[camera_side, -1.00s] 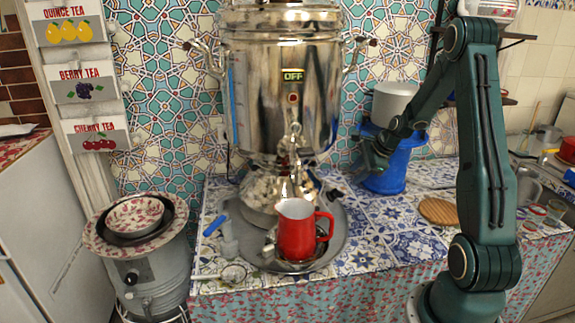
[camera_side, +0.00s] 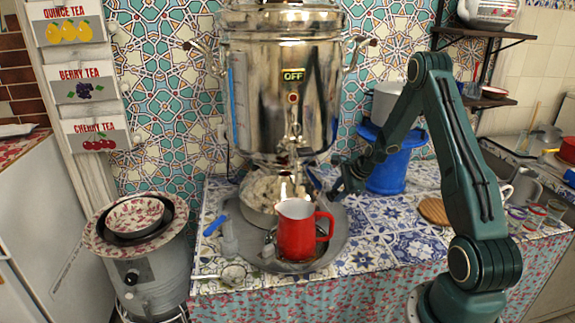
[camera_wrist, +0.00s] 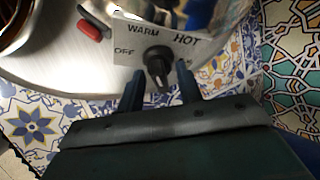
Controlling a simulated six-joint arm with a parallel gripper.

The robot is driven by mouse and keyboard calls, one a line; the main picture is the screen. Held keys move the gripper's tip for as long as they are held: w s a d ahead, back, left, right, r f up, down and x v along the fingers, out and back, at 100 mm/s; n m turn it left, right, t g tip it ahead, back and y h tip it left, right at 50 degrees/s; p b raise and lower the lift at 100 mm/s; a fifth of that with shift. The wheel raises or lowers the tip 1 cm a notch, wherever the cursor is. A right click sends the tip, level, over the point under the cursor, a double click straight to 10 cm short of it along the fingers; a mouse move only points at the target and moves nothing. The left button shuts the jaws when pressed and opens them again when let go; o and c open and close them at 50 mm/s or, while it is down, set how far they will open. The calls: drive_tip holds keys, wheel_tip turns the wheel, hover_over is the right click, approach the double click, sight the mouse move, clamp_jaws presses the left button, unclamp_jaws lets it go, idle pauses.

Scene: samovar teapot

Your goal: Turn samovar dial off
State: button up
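In the wrist view, a pale dial plate (camera_wrist: 200,50) reads OFF, WARM and HOT around a black dial knob (camera_wrist: 158,66). I cannot tell where the knob points. My gripper (camera_wrist: 160,76) is open, with its two fingers on either side of the knob in the picture; contact is not clear. In the side view my gripper (camera_side: 338,185) is low, right of the samovar's base, and the dial is not discernible.
A red pitcher (camera_side: 297,235) stands on a round metal tray (camera_side: 335,245) in front of the samovar. A blue stand (camera_side: 388,170) bearing a pale pot (camera_side: 385,102) is behind my forearm. A wooden trivet (camera_side: 433,210) lies to the right.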

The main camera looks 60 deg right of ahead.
drive_tip(key=shift+w+f, duration=0.15)
drive_tip(key=shift+f, duration=0.1)
drive_tip(key=shift+c, duration=0.3)
drive_tip(key=c, duration=0.6)
drive_tip(key=shift+n, duration=0.3)
drive_tip(key=n+t, duration=0.1)
drive_tip(key=n, duration=0.1)
drive_tip(key=n+t+h, duration=0.1)
drive_tip(key=n, duration=0.1)
drive_tip(key=shift+s+a+f+n+h, duration=0.1)
drive_tip(key=shift+s+n+h, duration=0.1)
drive_tip(key=shift+n+h, duration=0.1)
drive_tip(key=shift+s+f+n+t, duration=0.1)
drive_tip(key=shift+n+t, duration=0.55)
drive_tip(key=shift+n, duration=0.65)
drive_tip(key=shift+n+t, duration=0.65)
drive_tip(key=shift+n, duration=0.65)
drive_tip(key=o, duration=0.7)
drive_tip(key=shift+c, duration=0.2)
